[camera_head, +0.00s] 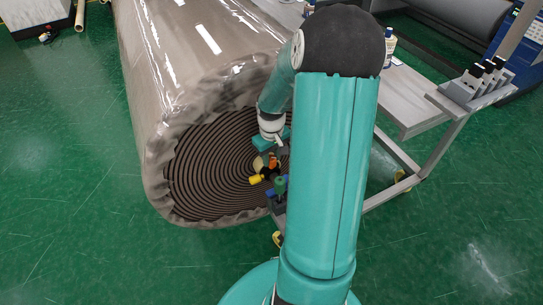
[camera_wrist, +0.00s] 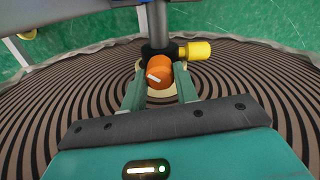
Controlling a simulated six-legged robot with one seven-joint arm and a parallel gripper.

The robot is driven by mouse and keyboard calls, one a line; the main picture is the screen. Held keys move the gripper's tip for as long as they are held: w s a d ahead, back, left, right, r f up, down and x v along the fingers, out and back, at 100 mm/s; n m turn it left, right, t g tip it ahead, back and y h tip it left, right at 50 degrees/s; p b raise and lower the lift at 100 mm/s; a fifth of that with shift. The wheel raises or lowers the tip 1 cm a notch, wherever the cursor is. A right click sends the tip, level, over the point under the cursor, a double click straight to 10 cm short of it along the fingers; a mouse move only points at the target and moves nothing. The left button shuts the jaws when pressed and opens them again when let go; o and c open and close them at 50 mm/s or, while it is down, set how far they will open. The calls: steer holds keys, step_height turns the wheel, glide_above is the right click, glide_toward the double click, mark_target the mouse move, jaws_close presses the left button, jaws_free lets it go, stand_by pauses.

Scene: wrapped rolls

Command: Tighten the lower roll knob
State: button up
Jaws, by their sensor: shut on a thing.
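The orange knob (camera_wrist: 160,73) with a white mark on its face sits between the two green fingers of my gripper (camera_wrist: 160,88) in the wrist view. The fingers are closed on its sides. In the head view the orange knob (camera_head: 272,162) shows small in front of the wrapped roll's end, and my gripper (camera_head: 268,142) reaches it from above. A yellow knob (camera_wrist: 199,49) sticks out to the right of a dark shaft just beyond the orange knob. Much of the fitting is hidden behind my arm in the head view.
A large roll in shiny clear wrap (camera_head: 190,60) shows its spiral end (camera_head: 205,170) behind the knobs. A grey metal table (camera_head: 405,100) stands at right, bearing a bottle (camera_head: 389,45) and a dark-topped holder (camera_head: 475,82).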

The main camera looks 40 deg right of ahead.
mark_target(271, 158)
steer(key=m, duration=0.4)
steer(key=shift+m, duration=0.4)
stand_by(0.4)
steer(key=o, duration=1)
step_height(271, 158, up, 14)
steer(key=shift+f, duration=0.1)
steer(key=shift+a, duration=0.1)
